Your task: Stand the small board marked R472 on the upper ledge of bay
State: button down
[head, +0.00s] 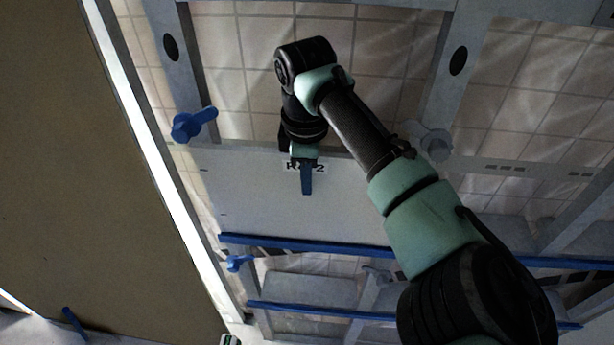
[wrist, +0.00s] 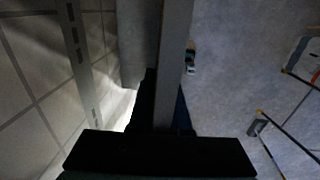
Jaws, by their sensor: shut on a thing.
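The board (head: 250,195) is a pale grey panel, with a label (head: 318,168) at its top edge that the gripper partly covers; R, 4 and 2 can be made out. My gripper (head: 304,165) is shut on the middle of its top edge. The board looks upright in the bay, its lower edge close to the upper blue ledge (head: 330,248); I cannot tell whether it rests on it. In the wrist view the board (wrist: 174,60) shows edge-on between the dark fingers (wrist: 160,115).
A blue turn handle (head: 190,124) sits at the board's upper left and a grey one (head: 432,145) at its upper right. A lower blue ledge (head: 330,312) runs below. A big brown panel (head: 90,170) fills the left. Grey posts frame the bay.

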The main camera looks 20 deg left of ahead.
jog(key=shift+w+a+r+p, duration=0.25)
jog(key=shift+w+p, duration=0.15)
jog(key=shift+w, duration=0.15)
jog(key=shift+w+a+g, duration=0.1)
jog(key=shift+w+g, duration=0.25)
jog(key=shift+g, duration=0.05)
jog(key=shift+w+a, duration=0.1)
jog(key=shift+w, duration=0.2)
jog(key=shift+d+f+p, duration=0.1)
jog(key=shift+d+p, duration=0.1)
jog(key=shift+p, duration=0.15)
jog(key=shift+f, duration=1.3)
dwell(2.1)
dwell(1.1)
jog(key=shift+w+g+h, duration=0.15)
jog(key=shift+g+h, duration=0.15)
dwell(0.8)
dwell(0.5)
jog(key=c, duration=0.8)
grip_release()
